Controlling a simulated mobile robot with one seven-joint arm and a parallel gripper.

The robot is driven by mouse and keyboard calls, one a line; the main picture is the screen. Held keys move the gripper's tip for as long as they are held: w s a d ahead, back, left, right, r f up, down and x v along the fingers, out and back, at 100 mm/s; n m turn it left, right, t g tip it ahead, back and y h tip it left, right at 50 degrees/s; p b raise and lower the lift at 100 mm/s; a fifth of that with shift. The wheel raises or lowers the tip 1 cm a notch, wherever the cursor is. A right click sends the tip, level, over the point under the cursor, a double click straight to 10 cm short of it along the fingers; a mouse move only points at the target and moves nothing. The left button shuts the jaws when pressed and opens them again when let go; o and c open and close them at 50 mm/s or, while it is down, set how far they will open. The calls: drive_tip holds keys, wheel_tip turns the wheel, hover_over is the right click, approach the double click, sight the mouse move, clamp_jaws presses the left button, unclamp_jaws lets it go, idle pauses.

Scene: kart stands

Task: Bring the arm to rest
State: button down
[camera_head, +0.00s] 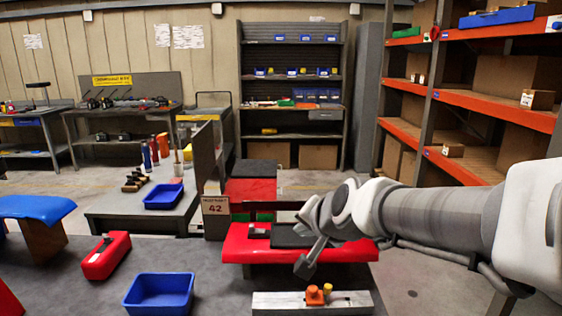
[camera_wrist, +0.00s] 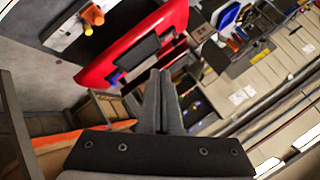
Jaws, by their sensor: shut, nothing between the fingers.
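My arm reaches in from the right edge in the head view. My gripper (camera_head: 304,268) hangs at its end, in front of the red bench (camera_head: 350,252) and above the dark table top. In the wrist view my gripper (camera_wrist: 162,75) shows its two fingers pressed together with nothing between them. It touches nothing that I can see. The red bench also shows in the wrist view (camera_wrist: 170,22), beyond the fingertips.
A grey plate (camera_head: 270,301) with an orange knob (camera_head: 315,295) lies below my gripper. A blue bin (camera_head: 160,293) and a red box (camera_head: 106,255) stand to the left. Orange shelving (camera_head: 470,101) stands behind my arm at right.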

drive_tip(key=s+d+n+g+h+p, duration=0.1)
drive_tip(key=s+d, duration=0.4)
drive_tip(key=s, duration=0.5)
drive_tip(key=s+d+n+g+h+p, duration=0.2)
drive_tip(key=s+d+n+g, duration=0.1)
drive_tip(key=s, duration=0.8)
drive_tip(key=shift+s+d+n, duration=0.15)
drive_tip(key=shift+d+n, duration=0.75)
drive_tip(key=shift+n, duration=0.3)
